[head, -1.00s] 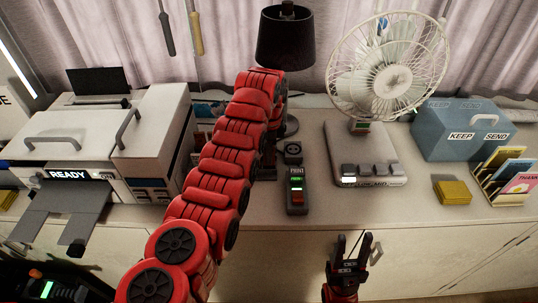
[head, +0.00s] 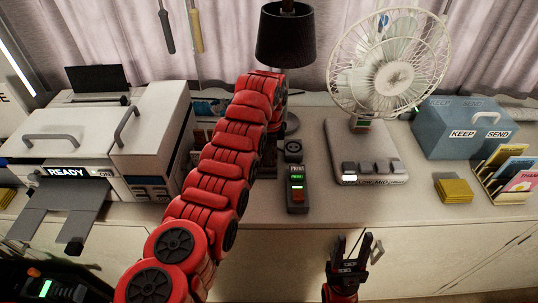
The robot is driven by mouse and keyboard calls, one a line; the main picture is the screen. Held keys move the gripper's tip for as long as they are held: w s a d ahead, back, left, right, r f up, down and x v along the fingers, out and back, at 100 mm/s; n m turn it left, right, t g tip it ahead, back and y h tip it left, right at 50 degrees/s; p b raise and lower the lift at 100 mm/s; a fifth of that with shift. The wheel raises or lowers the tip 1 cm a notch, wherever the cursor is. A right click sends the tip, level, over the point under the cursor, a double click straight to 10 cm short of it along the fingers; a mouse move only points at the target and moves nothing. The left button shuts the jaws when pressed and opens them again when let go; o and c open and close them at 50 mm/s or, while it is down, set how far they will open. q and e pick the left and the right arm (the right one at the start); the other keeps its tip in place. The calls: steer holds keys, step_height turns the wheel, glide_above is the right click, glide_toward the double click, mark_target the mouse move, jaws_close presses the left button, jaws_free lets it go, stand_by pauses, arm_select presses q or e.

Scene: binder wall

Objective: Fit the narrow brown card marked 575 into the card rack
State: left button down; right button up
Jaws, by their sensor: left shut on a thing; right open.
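My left arm reaches in from the left and bends down in front of the lamp. Its far end (head: 268,172) is mostly hidden behind its own red links, so I cannot see the fingers or anything between them. No brown card marked 575 shows. A small rack (head: 484,186) stands at the right end of the counter, holding a tan, a dark blue and a pink card. My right gripper (head: 352,243) is open and empty, pointing up in front of the counter's front edge, well left of and below the rack.
A white fan (head: 368,172), a blue KEEP/SEND box (head: 455,140) and a yellow block (head: 453,190) stand left of the rack. A READY printer (head: 150,130) fills the left. Counter front-centre is clear.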

arm_select(q)
steer(key=shift+f+b, duration=0.3)
steer(key=shift+f, duration=0.3)
steer(key=c, duration=0.9)
jaws_free()
steer(key=shift+o, duration=0.2)
steer(key=shift+r, duration=0.1)
steer(key=shift+r+b, duration=0.3)
steer(key=shift+r, duration=0.2)
step_height(320, 180, up, 6)
steer(key=shift+f+b, duration=0.25)
steer(key=shift+b, duration=0.2)
step_height(320, 180, up, 11)
steer(key=p, duration=1)
steer(key=shift+f, duration=0.15)
